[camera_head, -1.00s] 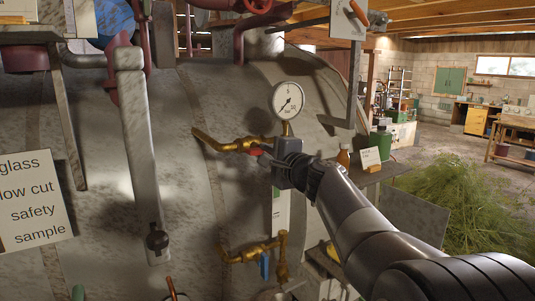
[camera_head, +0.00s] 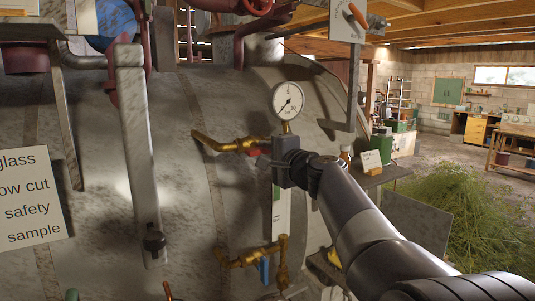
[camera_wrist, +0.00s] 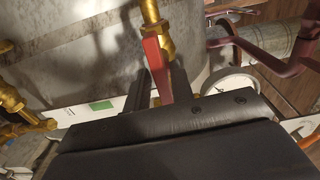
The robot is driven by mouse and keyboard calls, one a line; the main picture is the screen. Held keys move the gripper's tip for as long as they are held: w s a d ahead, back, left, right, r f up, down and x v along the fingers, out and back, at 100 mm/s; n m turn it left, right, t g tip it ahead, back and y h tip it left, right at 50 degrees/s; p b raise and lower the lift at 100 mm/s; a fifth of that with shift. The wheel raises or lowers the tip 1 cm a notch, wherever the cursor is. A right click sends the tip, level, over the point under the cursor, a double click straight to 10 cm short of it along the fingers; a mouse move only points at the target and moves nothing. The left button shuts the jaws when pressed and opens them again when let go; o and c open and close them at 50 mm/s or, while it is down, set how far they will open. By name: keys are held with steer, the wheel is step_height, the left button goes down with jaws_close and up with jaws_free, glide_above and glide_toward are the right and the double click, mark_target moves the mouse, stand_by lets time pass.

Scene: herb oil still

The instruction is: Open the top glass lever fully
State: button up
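The top brass valve (camera_head: 228,146) is on the big grey still, left of my gripper. Its red lever (camera_head: 254,152) shows as a small red patch at the valve's right end. In the wrist view the red lever (camera_wrist: 154,58) extends from the brass fitting (camera_wrist: 154,22) down between the two dark fingers of my gripper (camera_wrist: 161,82). The fingers stand apart, one on each side of the lever. A gap shows on the left; contact on the right cannot be told. In the head view my gripper (camera_head: 271,160) is at the lever, its fingertips small and partly unclear.
A round pressure gauge (camera_head: 288,101) stands just above my gripper. A lower brass valve (camera_head: 250,255) with a blue lever (camera_head: 264,270) is below. A grey upright bar (camera_head: 141,150) stands left. A small shelf (camera_head: 391,175) with a card (camera_head: 371,161) is right.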

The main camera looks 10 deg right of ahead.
steer(key=shift+o, duration=1.1)
steer(key=shift+s, duration=0.1)
steer(key=b+v, duration=0.3)
steer(key=v, duration=0.7)
steer(key=shift+s+d, duration=0.15)
steer(key=shift+s, duration=0.2)
